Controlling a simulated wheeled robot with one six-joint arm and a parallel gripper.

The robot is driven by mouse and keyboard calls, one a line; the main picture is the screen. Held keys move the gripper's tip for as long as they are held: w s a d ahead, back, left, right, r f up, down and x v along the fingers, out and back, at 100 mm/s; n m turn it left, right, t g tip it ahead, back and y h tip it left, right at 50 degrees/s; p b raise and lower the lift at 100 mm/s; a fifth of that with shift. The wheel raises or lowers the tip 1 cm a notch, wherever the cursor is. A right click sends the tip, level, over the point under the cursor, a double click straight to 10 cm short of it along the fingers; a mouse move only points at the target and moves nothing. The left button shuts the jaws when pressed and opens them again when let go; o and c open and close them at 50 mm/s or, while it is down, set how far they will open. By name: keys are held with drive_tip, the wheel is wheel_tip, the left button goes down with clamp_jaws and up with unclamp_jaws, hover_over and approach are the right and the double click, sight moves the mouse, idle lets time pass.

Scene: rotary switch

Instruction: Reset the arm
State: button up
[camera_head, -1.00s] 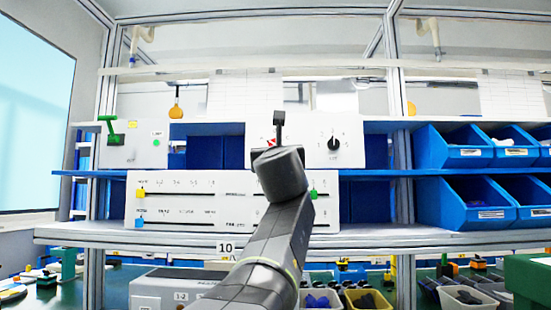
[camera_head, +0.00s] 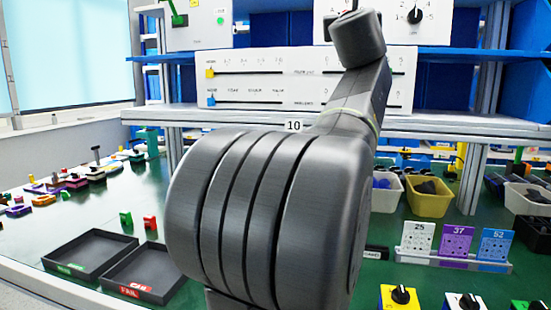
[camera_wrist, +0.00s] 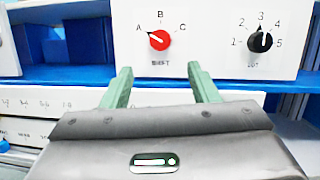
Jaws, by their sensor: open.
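My gripper (camera_wrist: 158,90) shows in the wrist view with two green fingers apart and nothing between them. It is in front of a white switch panel (camera_wrist: 205,55), a little below a red rotary knob (camera_wrist: 159,40) marked A, B, C, whose pointer is toward A. A black rotary knob (camera_wrist: 260,42) marked 1 to 5 is at the right, its pointer near 3. The fingers look apart from both knobs. In the head view my arm covers the red knob and the gripper; the black knob (camera_head: 415,15) shows at the upper right.
A white slider panel (camera_head: 260,80) is below the blue shelf (camera_head: 450,53). Blue bins (camera_head: 529,90) stand at the right.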

drive_tip(key=p+x, duration=0.3)
drive_tip(key=x, duration=0.7)
drive_tip(key=shift+w+d+r+p, duration=0.1)
drive_tip(key=shift+w+r+p, duration=0.05)
drive_tip(key=shift+w+p, duration=0.2)
drive_tip(key=b+v, duration=0.5)
drive_tip(key=v, duration=0.8)
drive_tip(key=shift+m+h, duration=0.4)
drive_tip(key=shift+m, duration=0.2)
drive_tip(key=p+x, duration=0.2)
drive_tip(key=x, duration=0.4)
drive_tip(key=p+x, duration=0.3)
drive_tip(key=x, duration=0.4)
drive_tip(key=shift+w+a+p, duration=0.2)
drive_tip(key=shift+p, duration=0.1)
drive_tip(key=shift+s+a+r+m+h+p, duration=0.15)
drive_tip(key=shift+m+h+p, duration=0.45)
drive_tip(key=shift+m, duration=0.6)
drive_tip(key=m+h+p, duration=0.1)
drive_tip(key=m, duration=0.1)
drive_tip(key=shift+m+g+p, duration=0.3)
drive_tip(key=shift+g, duration=0.1)
drive_tip(key=shift+m, duration=0.5)
drive_tip(key=shift+m+h+p, duration=0.3)
drive_tip(key=shift+m+p, duration=0.4)
drive_tip(key=shift+p, duration=0.15)
